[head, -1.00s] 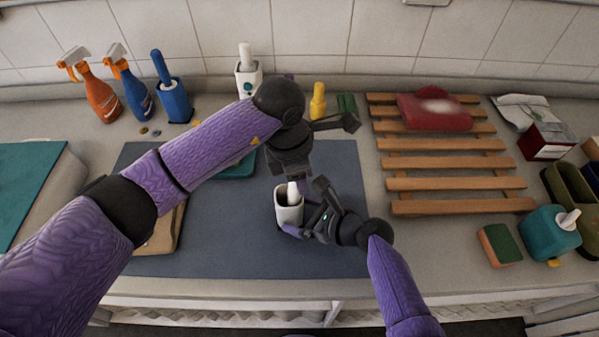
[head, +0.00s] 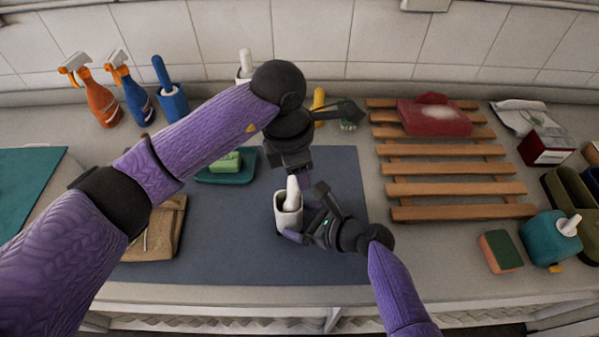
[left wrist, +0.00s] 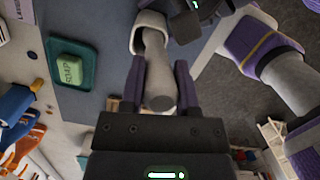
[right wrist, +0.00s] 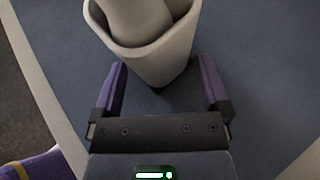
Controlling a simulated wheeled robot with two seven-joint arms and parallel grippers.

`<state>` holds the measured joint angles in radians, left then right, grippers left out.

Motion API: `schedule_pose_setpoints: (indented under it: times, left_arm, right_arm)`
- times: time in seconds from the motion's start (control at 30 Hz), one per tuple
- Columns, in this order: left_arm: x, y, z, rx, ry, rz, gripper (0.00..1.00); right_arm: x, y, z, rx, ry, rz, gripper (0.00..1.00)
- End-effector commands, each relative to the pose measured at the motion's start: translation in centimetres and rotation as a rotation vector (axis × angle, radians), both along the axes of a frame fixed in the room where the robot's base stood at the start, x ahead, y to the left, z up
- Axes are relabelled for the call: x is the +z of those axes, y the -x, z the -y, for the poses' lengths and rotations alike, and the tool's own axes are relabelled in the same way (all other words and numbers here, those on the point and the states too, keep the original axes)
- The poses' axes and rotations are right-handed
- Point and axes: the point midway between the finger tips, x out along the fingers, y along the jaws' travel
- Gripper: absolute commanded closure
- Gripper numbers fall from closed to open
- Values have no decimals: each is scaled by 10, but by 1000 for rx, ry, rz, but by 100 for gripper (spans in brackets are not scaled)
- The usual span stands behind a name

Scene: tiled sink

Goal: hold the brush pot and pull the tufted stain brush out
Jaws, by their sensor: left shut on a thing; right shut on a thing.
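The white brush pot (head: 286,216) stands upright on the dark blue-grey mat. My right gripper (head: 298,224) is shut on it, with a purple finger on either side in the right wrist view (right wrist: 162,92). The white handle of the stain brush (head: 293,188) rises from the pot's mouth; its tufted end is hidden inside. My left gripper (head: 297,179) is above the pot, shut on the handle. In the left wrist view the handle (left wrist: 160,80) lies between its purple fingers, and the pot (left wrist: 150,28) is just beyond.
Green soap on a teal dish (head: 226,180) and a brown folded item (head: 158,228) lie left. A wooden rack (head: 450,168) with a red item (head: 435,118) stands right. Spray bottles (head: 103,106) and a blue pot (head: 172,104) stand behind. The mat's front is clear.

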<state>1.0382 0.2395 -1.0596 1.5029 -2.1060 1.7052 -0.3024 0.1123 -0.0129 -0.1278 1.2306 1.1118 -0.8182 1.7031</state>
Motion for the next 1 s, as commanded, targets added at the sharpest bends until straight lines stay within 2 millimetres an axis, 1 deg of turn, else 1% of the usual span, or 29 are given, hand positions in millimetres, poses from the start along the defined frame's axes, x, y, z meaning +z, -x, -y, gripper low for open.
schedule_pose_setpoints:
  times: [0.47, 0.53, 0.57, 0.6, 0.8, 1.0]
  left_arm:
    - [27, 0, 1, -2, 4, -1, 100]
    - [31, 0, 1, -3, 4, 0, 100]
    - [33, 0, 1, -3, 4, -1, 100]
    - [35, 0, 1, -3, 3, -2, 100]
    - [43, 0, 0, -1, 2, 0, 100]
    - [43, 0, 0, -1, 1, 0, 100]
  right_arm:
    - [0, 0, -1, 0, -1, 1, 64]
    - [0, 0, -1, 0, -1, 1, 65]
    - [0, 0, -1, 1, -1, 0, 76]
    - [0, 0, -1, 0, -1, 1, 100]
    - [0, 0, 0, 0, -1, 1, 100]
    - [0, 0, 0, 0, 0, 0, 100]
